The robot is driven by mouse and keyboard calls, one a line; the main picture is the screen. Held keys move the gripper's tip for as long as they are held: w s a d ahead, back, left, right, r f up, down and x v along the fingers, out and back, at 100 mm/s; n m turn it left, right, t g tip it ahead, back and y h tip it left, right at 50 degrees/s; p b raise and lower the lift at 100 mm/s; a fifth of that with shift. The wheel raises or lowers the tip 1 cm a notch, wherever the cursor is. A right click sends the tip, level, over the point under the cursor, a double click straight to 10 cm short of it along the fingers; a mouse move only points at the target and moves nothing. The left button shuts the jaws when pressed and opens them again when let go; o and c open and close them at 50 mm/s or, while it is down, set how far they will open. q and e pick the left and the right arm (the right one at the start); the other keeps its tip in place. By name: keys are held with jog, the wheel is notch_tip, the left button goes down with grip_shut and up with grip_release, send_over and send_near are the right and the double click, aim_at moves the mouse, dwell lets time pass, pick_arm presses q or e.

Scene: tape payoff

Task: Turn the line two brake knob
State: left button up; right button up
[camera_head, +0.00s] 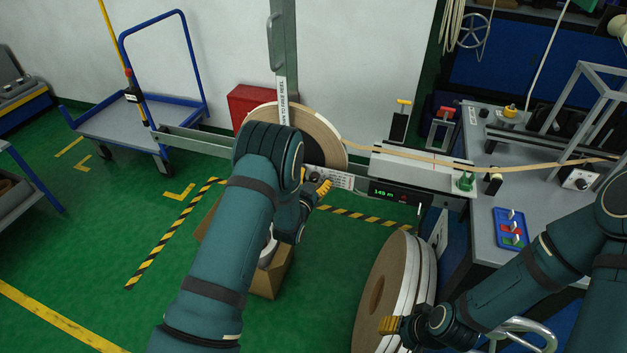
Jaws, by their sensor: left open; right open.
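My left arm reaches in to the payoff stand, and its gripper (318,187) with yellow fingertips is open at the label plate (335,178) below the tan tape reel (325,135). Any knob behind this gripper is hidden, and I cannot tell whether the fingers touch anything. A round dial (578,180) sits on the bench at right. No readable marking shows which one is the line two brake knob. My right gripper (390,325) is open in front of the large rolls (398,275) at the lower middle.
A display (395,193) with green digits is on the beam. Tape (430,160) runs right across it to the grey bench (480,215), which holds a blue tray (510,229). An open cardboard box (268,283) stands below my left gripper.

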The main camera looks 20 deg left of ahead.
pick_arm(q)
grip_shut()
jog(key=shift+m, duration=0.4)
jog(key=m, duration=0.3)
jog(key=shift+m, duration=0.4)
jog(key=m, duration=0.8)
jog(key=shift+d+m, duration=0.1)
jog(key=shift+m, duration=2.3)
